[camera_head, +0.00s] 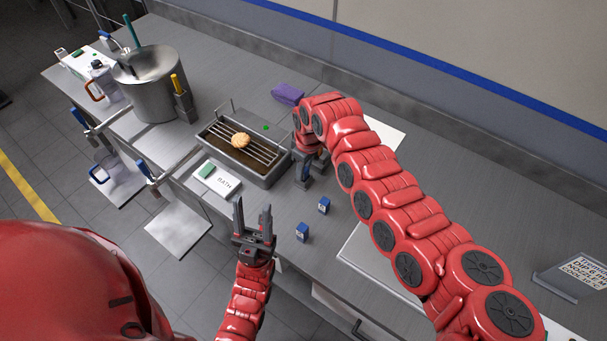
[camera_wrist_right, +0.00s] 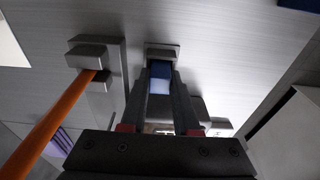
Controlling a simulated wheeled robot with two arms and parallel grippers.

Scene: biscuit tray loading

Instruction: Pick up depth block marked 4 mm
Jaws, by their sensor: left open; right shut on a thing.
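Two small blue blocks with white labels stand on the grey counter, one (camera_head: 302,232) nearer my left gripper and one (camera_head: 324,205) further back. Their markings are too small to read. My right gripper (camera_head: 305,180) is shut on a third blue block, which shows between its fingers in the right wrist view (camera_wrist_right: 160,78); its marking is not readable either. This block is at or close to the counter top beside the tray; I cannot tell if it touches. My left gripper (camera_head: 253,225) is open and empty, left of the two standing blocks.
A dark tray (camera_head: 272,181) with a wire rack and a biscuit (camera_head: 240,140) sits left of my right gripper. A card marked BATH (camera_head: 228,181) lies at its front. A steel pot (camera_head: 150,95) stands further left. An orange rod (camera_wrist_right: 50,125) shows in the wrist view.

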